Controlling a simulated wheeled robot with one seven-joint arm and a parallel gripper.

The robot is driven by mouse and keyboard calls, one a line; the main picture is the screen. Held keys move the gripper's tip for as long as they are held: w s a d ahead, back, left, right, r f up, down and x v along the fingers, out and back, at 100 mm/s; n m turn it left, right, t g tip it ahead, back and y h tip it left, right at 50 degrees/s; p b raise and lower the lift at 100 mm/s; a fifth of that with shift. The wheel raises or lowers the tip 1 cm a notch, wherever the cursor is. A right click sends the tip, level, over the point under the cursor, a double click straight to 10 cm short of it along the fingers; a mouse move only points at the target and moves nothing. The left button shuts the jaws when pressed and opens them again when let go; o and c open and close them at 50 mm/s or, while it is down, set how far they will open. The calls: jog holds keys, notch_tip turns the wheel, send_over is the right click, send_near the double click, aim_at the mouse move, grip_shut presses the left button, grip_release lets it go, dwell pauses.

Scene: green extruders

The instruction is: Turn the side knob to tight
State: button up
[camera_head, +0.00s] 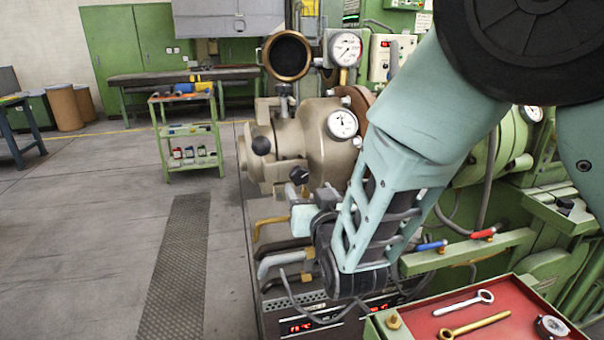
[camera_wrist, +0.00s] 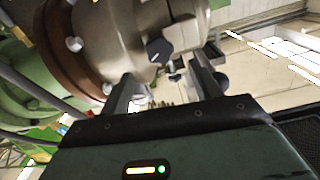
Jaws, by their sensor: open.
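A black side knob (camera_head: 299,175) sits on the side of the beige extruder head (camera_head: 308,135) in the head view. In the wrist view a black knob with a pale pointer line (camera_wrist: 158,50) is on the beige housing. It lies ahead of the gap between my fingers, a little beyond the tips. My gripper (camera_wrist: 161,75) is open and empty, with one finger on each side of the gap. In the head view, my wrist and forearm hide most of the gripper, just below the knob. I cannot tell which setting the knob points to.
Pipes (camera_head: 281,262) run below. A red-topped bench (camera_head: 470,310) with wrenches stands at the lower right. The floor to the left is open, with a green cart (camera_head: 190,130) farther back.

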aim_at(301, 176)
jog(key=p+x, duration=0.1)
jog(key=x, duration=0.5)
jog(key=shift+w+a, duration=0.1)
jog(key=shift+w, duration=0.25)
jog(key=shift+f, duration=0.1)
jog(key=c, duration=1)
